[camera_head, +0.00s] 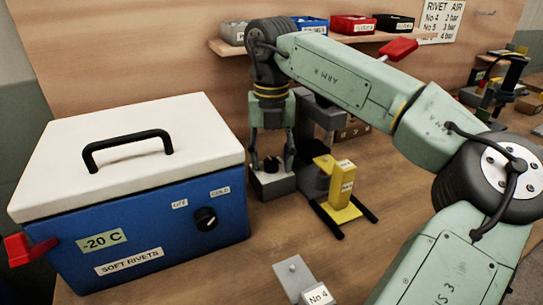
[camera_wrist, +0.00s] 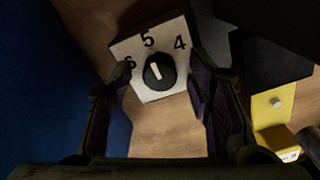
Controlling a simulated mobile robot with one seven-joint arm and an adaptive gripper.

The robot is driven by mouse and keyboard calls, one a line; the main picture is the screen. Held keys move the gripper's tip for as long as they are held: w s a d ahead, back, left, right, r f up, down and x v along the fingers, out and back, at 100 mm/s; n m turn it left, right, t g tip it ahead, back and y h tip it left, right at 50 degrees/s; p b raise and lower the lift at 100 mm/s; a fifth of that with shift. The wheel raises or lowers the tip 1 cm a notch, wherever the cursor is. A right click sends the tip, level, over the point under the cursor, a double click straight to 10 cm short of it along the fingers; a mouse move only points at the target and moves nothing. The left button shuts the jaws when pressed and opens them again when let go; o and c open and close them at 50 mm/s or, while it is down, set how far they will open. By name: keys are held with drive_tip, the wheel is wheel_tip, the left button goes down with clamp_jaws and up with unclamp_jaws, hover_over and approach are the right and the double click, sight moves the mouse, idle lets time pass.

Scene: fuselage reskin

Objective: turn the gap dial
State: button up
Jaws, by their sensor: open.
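The gap dial (camera_wrist: 159,72) is a round black knob with a white pointer line on a pale plate marked 6, 5 and 4. The pointer is turned roughly toward the 5. In the head view the dial (camera_head: 271,164) sits on top of a small grey block (camera_head: 273,185). My gripper (camera_head: 273,160) reaches down over the block from above, its fingers open to either side of the knob. In the wrist view the fingertips of my gripper (camera_wrist: 160,76) stand left and right of the knob, with a visible gap on each side.
A blue cooler (camera_head: 150,235) with a white lid and its own OFF/COLD knob (camera_head: 205,218) stands close on the left. A yellow block on a yellow base (camera_head: 343,212) stands just right. A plate labelled No 4 (camera_head: 293,275) lies in front. A shelf with bins (camera_head: 353,25) is behind.

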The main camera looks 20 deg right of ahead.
sight(271, 161)
drive_tip(key=shift+r, duration=0.1)
wheel_tip(271, 161, up, 12)
idle(0.4)
